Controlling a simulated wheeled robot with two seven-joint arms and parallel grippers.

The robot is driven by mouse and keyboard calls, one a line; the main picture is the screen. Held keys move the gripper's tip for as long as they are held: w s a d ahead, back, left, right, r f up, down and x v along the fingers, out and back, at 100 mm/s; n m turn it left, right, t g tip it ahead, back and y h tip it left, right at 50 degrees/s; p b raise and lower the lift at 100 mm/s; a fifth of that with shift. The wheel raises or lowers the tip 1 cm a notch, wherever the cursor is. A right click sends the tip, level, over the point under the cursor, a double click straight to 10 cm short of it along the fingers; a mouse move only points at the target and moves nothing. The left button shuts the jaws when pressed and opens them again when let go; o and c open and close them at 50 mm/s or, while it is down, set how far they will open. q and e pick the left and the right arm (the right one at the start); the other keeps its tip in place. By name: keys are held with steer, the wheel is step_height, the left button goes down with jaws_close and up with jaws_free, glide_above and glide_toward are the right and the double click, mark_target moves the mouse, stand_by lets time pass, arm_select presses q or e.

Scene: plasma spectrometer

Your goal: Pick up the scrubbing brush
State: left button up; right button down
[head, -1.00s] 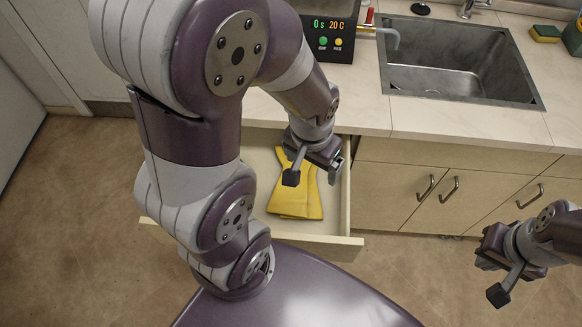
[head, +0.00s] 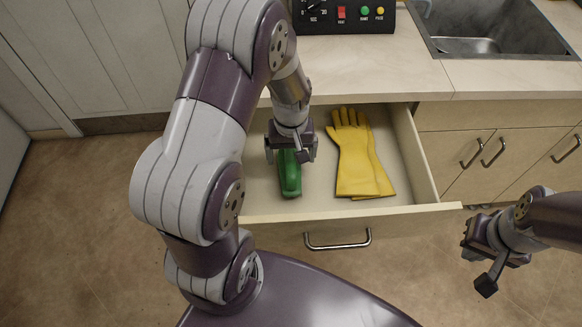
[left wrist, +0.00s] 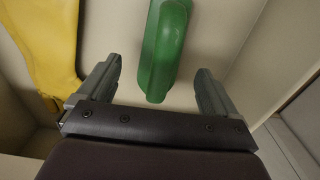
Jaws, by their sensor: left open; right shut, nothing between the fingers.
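The scrubbing brush shows as a green handle (head: 289,176) lying in the open drawer, to the left of the gloves in the head view. It also shows in the left wrist view as a green body (left wrist: 166,48) whose near end lies between and just beyond my fingertips. My left gripper (head: 291,152) is open above the brush's far end and hides part of it. In the left wrist view its two fingers (left wrist: 160,82) stand apart, one to each side of the handle, with no visible contact. My right gripper (head: 474,266) is shut and empty, low at the right.
Yellow gloves (head: 360,160) lie in the drawer beside the brush. The drawer's front panel (head: 400,216) and side walls enclose the space. The counter (head: 380,68) overhangs its back, with a control box (head: 345,18) and a sink (head: 490,35) on it.

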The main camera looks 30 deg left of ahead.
arm_select(q)
steer(key=f, duration=0.4)
steer(key=shift+a+f+b, duration=0.2)
steer(key=shift+f+b, duration=0.05)
steer(key=shift+b, duration=0.05)
steer(key=shift+w+f, duration=0.1)
steer(key=shift+f, duration=0.05)
steer(key=c, duration=1.2)
step_height(320, 180, up, 10)
steer(key=shift+r+p, duration=0.1)
steer(key=shift+p, duration=0.65)
